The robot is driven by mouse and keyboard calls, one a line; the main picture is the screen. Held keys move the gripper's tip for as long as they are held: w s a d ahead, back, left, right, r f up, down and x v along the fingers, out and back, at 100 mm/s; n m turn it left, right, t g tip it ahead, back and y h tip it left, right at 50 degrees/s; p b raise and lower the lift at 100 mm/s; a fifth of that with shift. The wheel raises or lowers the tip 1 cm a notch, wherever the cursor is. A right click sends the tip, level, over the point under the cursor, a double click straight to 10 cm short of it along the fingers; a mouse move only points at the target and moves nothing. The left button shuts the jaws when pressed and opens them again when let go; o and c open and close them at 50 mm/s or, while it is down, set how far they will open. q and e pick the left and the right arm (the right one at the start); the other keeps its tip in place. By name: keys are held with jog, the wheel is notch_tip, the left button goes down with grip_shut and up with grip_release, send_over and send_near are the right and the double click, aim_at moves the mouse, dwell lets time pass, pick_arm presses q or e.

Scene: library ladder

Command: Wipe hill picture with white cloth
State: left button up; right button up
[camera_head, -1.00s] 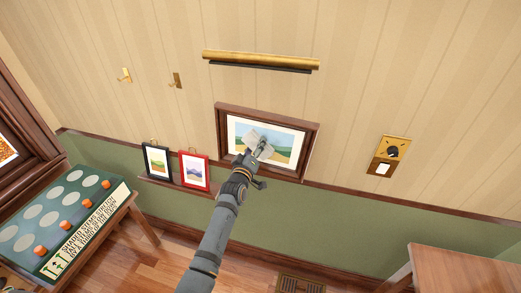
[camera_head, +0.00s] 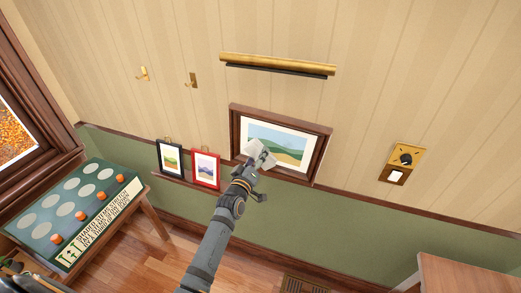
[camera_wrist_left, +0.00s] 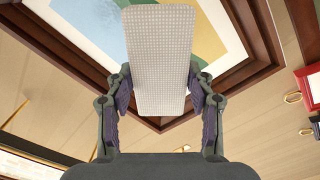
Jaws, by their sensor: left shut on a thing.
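The hill picture (camera_head: 285,143) hangs on the wall in a dark wooden frame, with green and tan hills under a blue sky. My left gripper (camera_head: 253,163) is at its lower left corner, shut on the white cloth (camera_head: 260,153). In the left wrist view the cloth (camera_wrist_left: 159,60) is a pale textured pad between the two fingers (camera_wrist_left: 160,105), in front of the picture (camera_wrist_left: 215,38) and its frame. The cloth covers part of the picture's lower left; I cannot tell whether it touches the surface. My right gripper is not in view.
Small black-framed (camera_head: 170,159) and red-framed (camera_head: 206,169) pictures stand on a ledge at left. A brass picture light (camera_head: 277,65) is above. A switch plate (camera_head: 403,161) is at right. A game board table (camera_head: 70,215) stands at lower left, a wooden table (camera_head: 465,273) at lower right.

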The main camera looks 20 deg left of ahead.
pick_arm(q)
jog(key=shift+s, duration=0.5)
jog(key=shift+s+a, duration=0.1)
jog(key=shift+s, duration=1.45)
jog(key=shift+w, duration=0.15)
